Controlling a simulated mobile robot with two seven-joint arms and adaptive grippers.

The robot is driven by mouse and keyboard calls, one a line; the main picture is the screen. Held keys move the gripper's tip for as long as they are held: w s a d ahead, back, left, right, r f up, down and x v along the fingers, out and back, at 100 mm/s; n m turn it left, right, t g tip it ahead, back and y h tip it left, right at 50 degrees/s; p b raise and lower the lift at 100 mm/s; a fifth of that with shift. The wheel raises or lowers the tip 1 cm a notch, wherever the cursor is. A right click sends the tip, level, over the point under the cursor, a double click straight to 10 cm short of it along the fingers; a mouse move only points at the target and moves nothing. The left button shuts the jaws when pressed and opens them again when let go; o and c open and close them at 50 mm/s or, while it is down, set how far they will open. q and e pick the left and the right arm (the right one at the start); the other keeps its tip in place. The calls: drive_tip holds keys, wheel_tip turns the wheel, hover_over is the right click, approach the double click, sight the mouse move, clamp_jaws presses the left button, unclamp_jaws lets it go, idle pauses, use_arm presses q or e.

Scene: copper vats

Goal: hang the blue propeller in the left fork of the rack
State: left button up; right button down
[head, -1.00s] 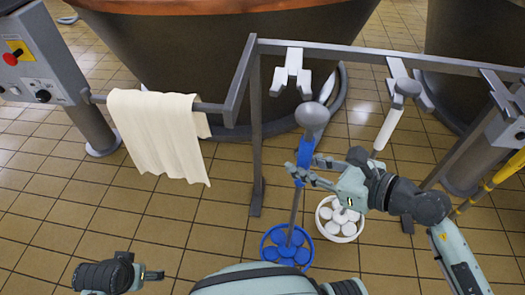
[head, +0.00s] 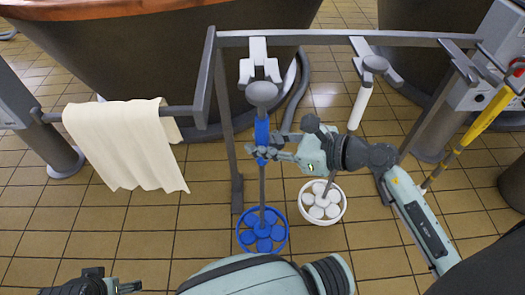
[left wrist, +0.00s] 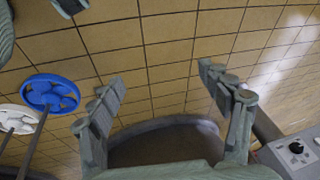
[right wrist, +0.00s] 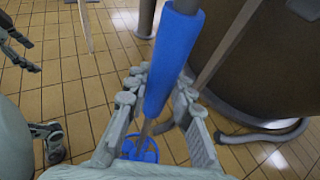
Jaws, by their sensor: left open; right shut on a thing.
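The blue propeller has a round grey knob, a blue grip (head: 262,132), a thin shaft and a ringed blue wheel (head: 262,232) at its lower end. My right gripper (head: 264,152) is shut on the blue grip, and the right wrist view shows the grip (right wrist: 172,65) between its fingers. The propeller hangs nearly upright. The rack's left fork (head: 258,62) is empty, and the knob (head: 262,93) shows just below and in front of it. Whether they touch cannot be told. My left gripper (left wrist: 165,90) is open and empty, low at the left in the head view.
A white propeller (head: 322,201) hangs in the fork (head: 366,48) to the right, close beside my right gripper. A cream cloth (head: 125,145) hangs on the side rail at left. A large copper vat (head: 150,60) stands behind the rack. Tiled floor lies open in front.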

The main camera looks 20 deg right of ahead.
use_arm(q)
drive_tip(key=r, duration=0.3)
drive_tip(key=shift+s+a+b, duration=0.2)
drive_tip(key=shift+s+b, duration=0.1)
drive_tip(key=shift+b, duration=0.1)
use_arm(e)
drive_tip(key=w, duration=0.2)
drive_tip(key=w+d, duration=0.1)
drive_tip(key=w, duration=0.1)
drive_tip(key=shift+w+f, duration=0.1)
drive_tip(key=shift+w, duration=0.05)
use_arm(q)
drive_tip(key=shift+r, duration=0.1)
drive_tip(key=shift+r, duration=0.1)
use_arm(e)
drive_tip(key=shift+s+r, duration=0.2)
drive_tip(key=shift+s, duration=0.15)
use_arm(q)
drive_tip(key=shift+s+d+p, duration=0.1)
drive_tip(key=shift+p, duration=0.25)
use_arm(e)
drive_tip(key=shift+s, duration=0.15)
drive_tip(key=shift+a, duration=0.1)
